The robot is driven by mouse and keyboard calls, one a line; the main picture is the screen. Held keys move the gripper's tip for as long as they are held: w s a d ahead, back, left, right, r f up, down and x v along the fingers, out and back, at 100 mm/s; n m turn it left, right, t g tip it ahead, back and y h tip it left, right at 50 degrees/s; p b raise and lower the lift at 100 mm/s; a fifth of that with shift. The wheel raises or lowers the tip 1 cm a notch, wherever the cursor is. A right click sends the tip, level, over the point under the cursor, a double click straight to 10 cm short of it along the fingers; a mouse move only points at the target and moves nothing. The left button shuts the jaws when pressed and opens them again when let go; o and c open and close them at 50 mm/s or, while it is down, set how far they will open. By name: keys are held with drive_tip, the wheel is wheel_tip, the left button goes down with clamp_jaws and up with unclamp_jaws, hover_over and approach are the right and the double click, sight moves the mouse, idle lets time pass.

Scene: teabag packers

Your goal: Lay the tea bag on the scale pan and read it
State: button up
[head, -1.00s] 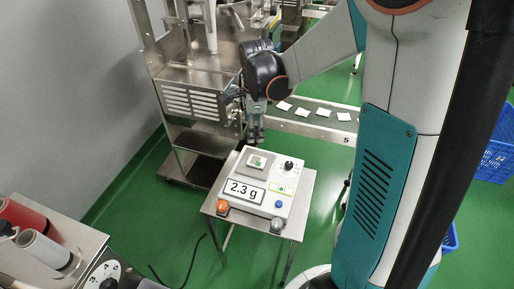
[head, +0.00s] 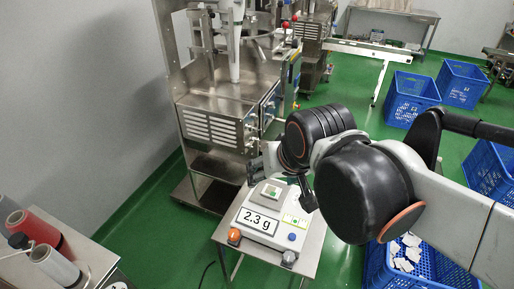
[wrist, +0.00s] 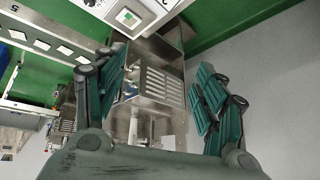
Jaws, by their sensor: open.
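The scale (head: 246,239) stands on a small steel table, and its display reads 2.3 g. The tea bag (head: 271,192), white with a green tag, lies on the scale pan. In the wrist view the tea bag (wrist: 128,17) shows at the top, on the scale (wrist: 95,5), whose far parts are cut off by the picture edge. My gripper (wrist: 162,68) is open with its teal fingers wide apart and nothing between them. It is clear of the tea bag. In the head view my arm and wrist hide part of the gripper, close to the scale.
A steel packing machine (head: 215,100) stands behind the scale. Blue crates (head: 412,95) stand on the green floor at right, one holding tea bags (head: 405,252). Reels (head: 50,262) sit at lower left. The wrist view shows a belt with bags (wrist: 42,45).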

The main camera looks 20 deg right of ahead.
drive_tip(key=s+n, duration=0.2)
drive_tip(key=shift+s+a+f+n+t, duration=0.1)
drive_tip(key=shift+a+f+n+t, duration=0.05)
drive_tip(key=shift+a+n+t, duration=0.25)
idle(3.1)
